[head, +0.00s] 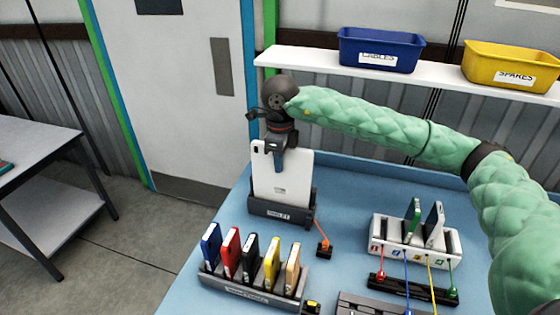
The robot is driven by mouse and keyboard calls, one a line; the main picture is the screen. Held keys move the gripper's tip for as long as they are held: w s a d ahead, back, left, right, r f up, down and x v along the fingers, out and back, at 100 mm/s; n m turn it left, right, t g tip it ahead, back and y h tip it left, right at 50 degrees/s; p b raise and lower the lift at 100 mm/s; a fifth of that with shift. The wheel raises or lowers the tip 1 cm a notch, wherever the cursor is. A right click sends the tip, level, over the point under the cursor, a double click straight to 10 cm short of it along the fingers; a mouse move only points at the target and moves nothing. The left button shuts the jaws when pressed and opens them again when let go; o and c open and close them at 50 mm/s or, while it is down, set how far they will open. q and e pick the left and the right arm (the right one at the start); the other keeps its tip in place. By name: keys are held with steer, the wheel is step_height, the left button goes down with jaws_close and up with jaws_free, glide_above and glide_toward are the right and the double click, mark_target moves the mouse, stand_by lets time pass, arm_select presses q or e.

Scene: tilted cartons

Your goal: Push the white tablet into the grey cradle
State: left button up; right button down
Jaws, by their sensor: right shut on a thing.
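The white tablet (284,181) stands upright, with its lower edge inside the grey cradle (279,211) marked "TABLET" on the blue table. The cradle's front lip covers the tablet's bottom, so I cannot tell how deep it sits. My right gripper (277,152) comes down from above and is shut on the tablet's top edge, left of its middle. My right arm, in a green padded sleeve, reaches in from the right. My left gripper is not in view.
A rack (254,289) of several coloured upright devices stands at the front. A white dock (416,246) with a green and a grey device stands right, cables before it. An orange plug (324,247) lies beside the cradle. Blue (381,50) and yellow (511,68) bins sit on the shelf behind.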

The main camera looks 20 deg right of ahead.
steer(key=shift+f, duration=0.1)
steer(key=c, duration=1.3)
jaws_free()
steer(key=shift+c, duration=0.2)
steer(key=shift+o, duration=0.4)
steer(key=o, duration=0.3)
steer(key=shift+r+p, duration=0.3)
steer(key=shift+r, duration=3.25)
